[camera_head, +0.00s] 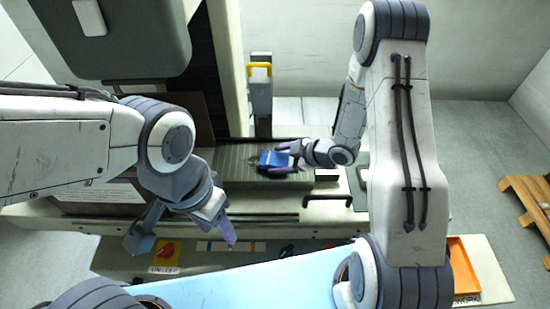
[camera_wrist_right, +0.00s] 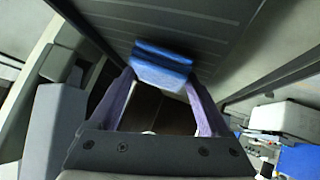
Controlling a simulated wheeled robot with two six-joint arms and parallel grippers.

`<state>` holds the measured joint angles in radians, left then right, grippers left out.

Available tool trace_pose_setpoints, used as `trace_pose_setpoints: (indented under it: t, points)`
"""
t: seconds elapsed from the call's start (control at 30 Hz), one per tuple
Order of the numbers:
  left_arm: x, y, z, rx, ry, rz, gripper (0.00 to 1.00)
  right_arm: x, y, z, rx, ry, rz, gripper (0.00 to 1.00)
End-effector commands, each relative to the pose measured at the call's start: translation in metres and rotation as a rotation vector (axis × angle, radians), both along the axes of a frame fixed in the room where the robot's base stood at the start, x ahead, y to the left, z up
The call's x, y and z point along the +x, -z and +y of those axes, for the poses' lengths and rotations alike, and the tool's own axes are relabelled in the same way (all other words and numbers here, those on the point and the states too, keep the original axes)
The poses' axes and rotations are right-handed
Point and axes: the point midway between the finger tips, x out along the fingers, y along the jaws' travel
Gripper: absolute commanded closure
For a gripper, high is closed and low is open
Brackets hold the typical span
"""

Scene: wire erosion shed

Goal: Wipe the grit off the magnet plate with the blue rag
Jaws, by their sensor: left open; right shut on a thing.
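The blue rag (camera_head: 273,160) is held at the magnet plate (camera_head: 238,170), a dark grey ribbed slab on the machine bed. My right gripper (camera_head: 290,158) is shut on the rag, which also shows between its purple fingers in the right wrist view (camera_wrist_right: 161,66). In the head view the rag lies over the plate's right part; I cannot tell whether it touches the plate. A dark patch shows on the plate beside the rag, but I cannot tell whether it is grit. My left gripper (camera_head: 231,236) is open and empty, in front of the machine's front edge.
A grey column with a yellow part (camera_head: 260,72) stands behind the plate. A black handle (camera_head: 327,199) sits on the machine's front. An orange tray (camera_head: 463,265) lies at the lower right, and a wooden pallet (camera_head: 530,195) stands on the floor at right.

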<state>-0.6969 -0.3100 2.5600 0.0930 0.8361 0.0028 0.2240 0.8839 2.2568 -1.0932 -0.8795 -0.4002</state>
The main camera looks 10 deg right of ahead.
Motion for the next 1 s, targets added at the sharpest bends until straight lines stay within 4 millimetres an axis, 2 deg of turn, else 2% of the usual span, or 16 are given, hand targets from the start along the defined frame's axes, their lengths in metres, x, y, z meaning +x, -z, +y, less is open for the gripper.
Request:
trace_pose_setpoints:
  t: [0.3,0.5,0.67,1.0]
  points:
    - [0.000,-0.008,0.000,0.000,0.000,0.000,0.50,-0.005,-0.002,-0.028,-0.002,0.004,0.001,0.73]
    - [0.000,-0.008,0.000,0.000,0.000,0.000,0.50,-0.006,0.000,-0.033,-0.001,0.000,0.000,0.73]
    - [0.000,-0.005,0.000,0.000,0.000,0.000,0.50,-0.006,0.002,-0.030,-0.001,-0.002,0.000,0.73]
    - [0.000,0.003,0.000,0.000,0.000,0.000,0.50,-0.001,0.007,0.002,0.000,-0.009,0.003,0.73]
